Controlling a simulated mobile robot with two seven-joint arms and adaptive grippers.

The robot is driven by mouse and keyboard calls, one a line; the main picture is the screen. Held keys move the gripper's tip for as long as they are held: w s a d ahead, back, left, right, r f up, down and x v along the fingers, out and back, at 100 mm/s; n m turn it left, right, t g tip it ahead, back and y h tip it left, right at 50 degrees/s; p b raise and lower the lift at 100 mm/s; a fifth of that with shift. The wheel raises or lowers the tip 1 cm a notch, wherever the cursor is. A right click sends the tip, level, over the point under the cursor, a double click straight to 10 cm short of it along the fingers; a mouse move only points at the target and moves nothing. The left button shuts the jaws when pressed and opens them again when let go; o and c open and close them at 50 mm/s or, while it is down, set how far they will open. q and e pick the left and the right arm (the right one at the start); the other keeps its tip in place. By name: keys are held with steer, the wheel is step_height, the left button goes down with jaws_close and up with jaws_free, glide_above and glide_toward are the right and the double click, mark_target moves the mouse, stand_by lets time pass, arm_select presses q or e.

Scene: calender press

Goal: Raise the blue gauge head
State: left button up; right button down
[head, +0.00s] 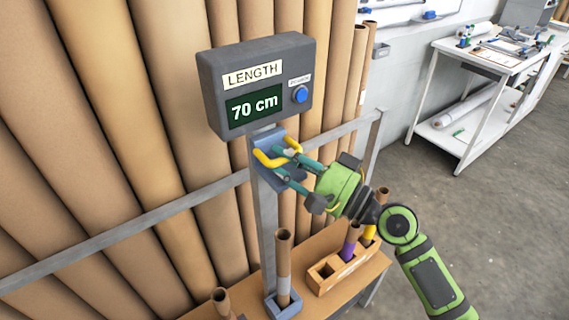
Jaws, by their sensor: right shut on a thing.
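The blue gauge head (270,143) sits on an upright grey post (263,205), just below the grey display box. It has a yellow handle (264,159) on its front. My right gripper (287,167) reaches in from the right with its teal fingers at this handle. It is shut on the handle, and the fingers hide part of the handle and of the head. The display box (259,84) reads LENGTH 70 cm and has a blue button (300,94). A cardboard tube (283,255) stands upright in a blue holder (273,308) below the head. My left gripper is out of view.
A wooden rack (325,277) with short tubes stands on the wooden table (364,278). Another tube (222,300) stands at the front. Large brown rolls (100,120) fill the back behind a grey rail (160,214). A white workbench (492,58) stands far right; the floor between is clear.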

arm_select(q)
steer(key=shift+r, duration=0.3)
arm_select(e)
steer(key=shift+r, duration=0.75)
steer(key=c, duration=1.2)
jaws_free()
steer(key=shift+o, duration=0.5)
steer(key=shift+w+d, duration=0.2)
steer(key=shift+w, duration=0.1)
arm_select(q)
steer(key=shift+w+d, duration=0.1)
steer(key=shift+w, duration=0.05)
arm_select(e)
steer(key=shift+s+a+f, duration=0.1)
steer(key=shift+f, duration=0.1)
steer(key=shift+s+f, duration=0.15)
steer(key=v, duration=1.2)
